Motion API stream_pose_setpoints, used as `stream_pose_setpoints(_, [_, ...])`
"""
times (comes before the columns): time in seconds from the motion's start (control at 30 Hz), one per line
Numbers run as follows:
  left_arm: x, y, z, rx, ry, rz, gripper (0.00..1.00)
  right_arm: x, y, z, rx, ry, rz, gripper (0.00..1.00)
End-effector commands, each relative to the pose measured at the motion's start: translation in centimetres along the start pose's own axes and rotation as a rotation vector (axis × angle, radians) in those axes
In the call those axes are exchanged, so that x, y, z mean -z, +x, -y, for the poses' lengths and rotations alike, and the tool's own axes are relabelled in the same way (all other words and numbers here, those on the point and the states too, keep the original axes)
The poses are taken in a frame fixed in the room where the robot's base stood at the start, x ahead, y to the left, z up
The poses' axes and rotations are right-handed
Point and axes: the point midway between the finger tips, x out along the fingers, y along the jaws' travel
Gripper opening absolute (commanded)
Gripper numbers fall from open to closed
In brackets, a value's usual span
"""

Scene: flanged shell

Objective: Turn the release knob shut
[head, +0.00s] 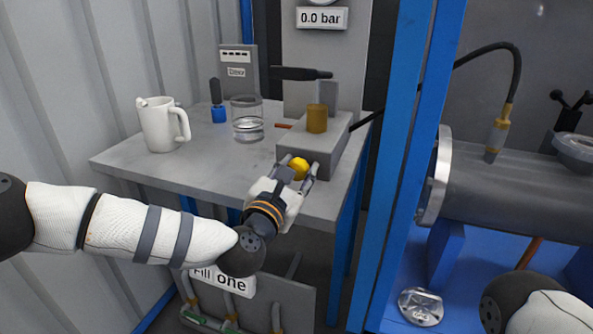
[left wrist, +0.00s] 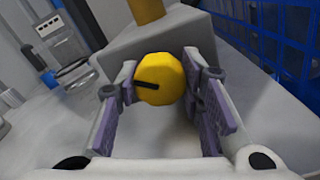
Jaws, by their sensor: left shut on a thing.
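The release knob (head: 299,167) is yellow and sits on the front face of a grey block (head: 318,143) on the bench. In the left wrist view the knob (left wrist: 160,79) is round with a dark line mark, which runs roughly level from its middle to the left. My left gripper (head: 294,174) is at the front of the block, with its fingers on both sides of the knob. In the left wrist view my left gripper (left wrist: 164,88) is shut on the knob. Part of my right arm shows at the lower right; its gripper is not in view.
The bench (head: 220,172) also holds a white pitcher (head: 163,125), a glass jar (head: 247,119), and a blue-based tool (head: 217,103). A brass cylinder (head: 317,118) tops the block. A blue post (head: 400,150) stands to the right, before a grey flanged shell (head: 520,195). A gauge label reads 0.0 bar.

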Motion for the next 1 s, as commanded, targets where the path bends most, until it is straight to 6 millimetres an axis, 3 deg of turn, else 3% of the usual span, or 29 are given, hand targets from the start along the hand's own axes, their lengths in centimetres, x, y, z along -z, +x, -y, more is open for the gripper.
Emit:
stream_pose_setpoints(0.1, [0.1,0.0,0.0,0.0,-0.001,-0.002,0.07,0.0,0.0,0.0,0.0,0.0,0.0,0.4])
stream_pose_setpoints(0.13, [0.1,0.0,0.0,0.0,-0.001,-0.002,0.39,0.0,0.0,0.0,0.0,0.0,0.0,0.4])
stream_pose_setpoints(0.2, [0.1,0.0,0.0,0.0,-0.001,-0.002,0.55,0.0,0.0,0.0,0.0,0.0,0.0,0.4])
stream_pose_setpoints(0.57, [-0.5,0.0,-0.2,0.0,-0.003,0.0,0.55,0.0,0.0,0.0,0.0,0.0,0.0,0.4])
stream_pose_setpoints(0.8, [-5.9,0.0,-2.3,-0.002,-0.002,0.003,0.55,0.0,0.0,0.0,0.0,0.0,0.0,0.4])
stream_pose_setpoints(1.0, [-8.9,0.0,-3.4,-0.001,-0.001,0.0,0.55,0.0,0.0,0.0,0.0,0.0,0.0,0.4])
